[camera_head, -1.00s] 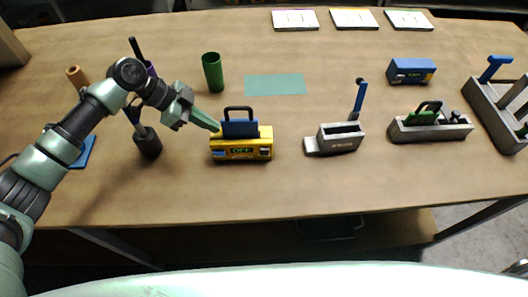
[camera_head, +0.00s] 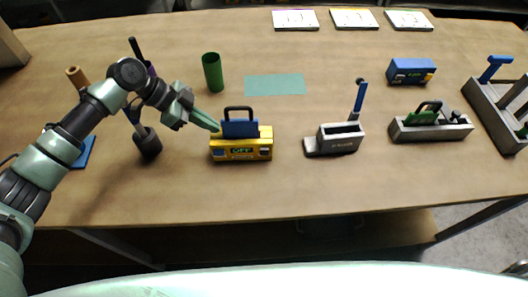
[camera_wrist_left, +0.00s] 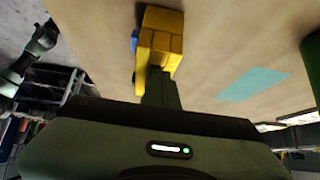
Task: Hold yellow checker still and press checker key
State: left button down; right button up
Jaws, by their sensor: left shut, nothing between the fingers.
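The yellow checker (camera_head: 241,150) stands on the table in the middle of the head view, with a lit display reading OFF on its front. A blue block with a dark handle (camera_head: 240,124) sits at its top. My left gripper (camera_head: 214,126) is shut and empty, its fingertips at the checker's upper left end. In the left wrist view the shut fingers (camera_wrist_left: 161,88) point at the end of the yellow checker (camera_wrist_left: 160,42); whether they touch it is not clear. The right gripper is not in view.
A green cup (camera_head: 212,72) and a teal mat (camera_head: 275,84) lie behind the checker. A grey holder with a blue-handled tool (camera_head: 339,137) and a grey tray with a green handle (camera_head: 430,127) stand to the right. A dark pen cup (camera_head: 147,143) is under my left arm.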

pick_arm(q)
jog(key=shift+f+b, duration=0.5)
jog(key=shift+f, duration=0.25)
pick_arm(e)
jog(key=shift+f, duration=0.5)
pick_arm(q)
jog(key=shift+s+f, duration=0.2)
jog(key=shift+f, duration=0.05)
dwell(0.8)
